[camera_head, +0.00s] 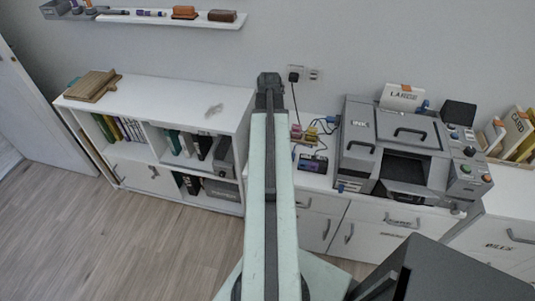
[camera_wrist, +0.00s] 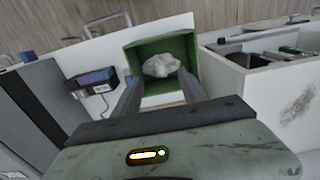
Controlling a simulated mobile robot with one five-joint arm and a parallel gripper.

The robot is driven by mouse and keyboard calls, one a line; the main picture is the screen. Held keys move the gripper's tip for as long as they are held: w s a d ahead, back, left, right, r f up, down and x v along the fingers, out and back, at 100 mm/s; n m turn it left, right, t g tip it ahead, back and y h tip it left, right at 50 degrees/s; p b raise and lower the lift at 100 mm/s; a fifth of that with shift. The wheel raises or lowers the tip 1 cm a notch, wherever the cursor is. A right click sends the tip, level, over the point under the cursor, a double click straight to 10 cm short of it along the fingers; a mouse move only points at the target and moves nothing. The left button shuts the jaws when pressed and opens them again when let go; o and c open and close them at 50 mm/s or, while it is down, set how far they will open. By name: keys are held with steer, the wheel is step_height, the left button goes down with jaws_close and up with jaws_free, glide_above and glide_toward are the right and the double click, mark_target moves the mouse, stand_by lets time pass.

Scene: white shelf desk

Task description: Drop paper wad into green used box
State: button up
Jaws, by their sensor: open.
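In the wrist view a green box (camera_wrist: 189,45) stands open towards me on a white surface. A crumpled white paper wad (camera_wrist: 161,65) shows within the outline of its opening. My gripper (camera_wrist: 158,80) is open, with its two fingers apart and pointing towards the box. The wad appears beyond the fingertips and apart from both fingers. I cannot tell how deep in the box it lies. In the head view my gripper (camera_head: 269,80) is at the far end of my arm, and the arm hides the box and the wad.
A dark device with a small screen (camera_wrist: 93,78) lies left of the box. A white shelf unit (camera_wrist: 290,90) with open compartments stands on the right. In the head view a large grey machine (camera_head: 405,150) stands right of my arm. The shelf top (camera_head: 170,100) is mostly clear.

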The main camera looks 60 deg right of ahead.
step_height(320, 180, up, 5)
steer(key=p, duration=0.3)
steer(key=shift+f, duration=0.2)
